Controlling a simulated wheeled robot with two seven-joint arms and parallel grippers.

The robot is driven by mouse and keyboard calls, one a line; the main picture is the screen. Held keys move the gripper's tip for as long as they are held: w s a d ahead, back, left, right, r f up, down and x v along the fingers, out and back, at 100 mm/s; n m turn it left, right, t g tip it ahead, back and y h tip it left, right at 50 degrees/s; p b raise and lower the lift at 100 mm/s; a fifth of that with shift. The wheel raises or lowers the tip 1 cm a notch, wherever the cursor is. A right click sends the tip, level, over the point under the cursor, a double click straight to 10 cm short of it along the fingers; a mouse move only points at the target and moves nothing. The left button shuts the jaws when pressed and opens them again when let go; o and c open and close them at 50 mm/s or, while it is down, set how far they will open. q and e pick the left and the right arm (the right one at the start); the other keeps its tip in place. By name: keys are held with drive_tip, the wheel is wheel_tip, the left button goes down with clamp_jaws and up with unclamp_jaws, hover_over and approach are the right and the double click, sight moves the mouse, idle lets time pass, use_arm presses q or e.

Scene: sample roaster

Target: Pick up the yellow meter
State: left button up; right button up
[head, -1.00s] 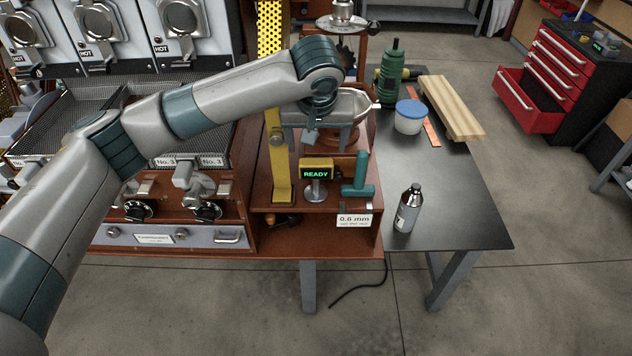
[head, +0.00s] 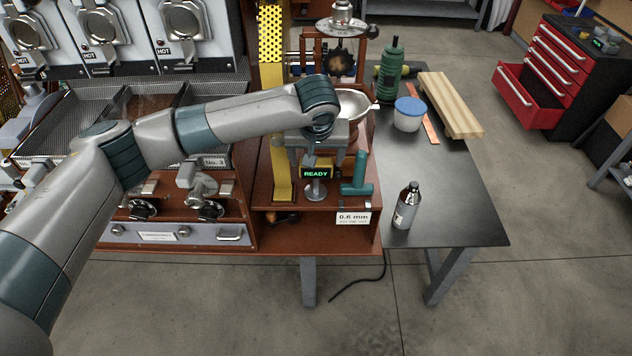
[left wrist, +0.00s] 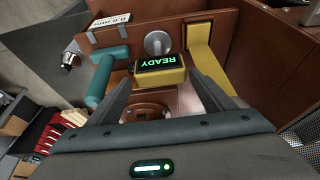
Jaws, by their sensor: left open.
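The yellow meter (head: 317,172) has a dark screen with green READY letters. The fingers (left wrist: 160,85) hold nothing. My right gripper is not in view.
A teal T-shaped handle (head: 358,176) stands close to the meter's right. A yellow upright strip (head: 280,160) rises at its left. A metal bowl (head: 354,104) is behind. A bottle (head: 407,205) stands on the black table (head: 455,205), whose right part is clear.

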sight(316, 178)
use_arm(q)
drive_tip(key=shift+p+x, duration=0.45)
drive_tip(key=shift+x, duration=1.2)
drive_tip(key=c, duration=1.3)
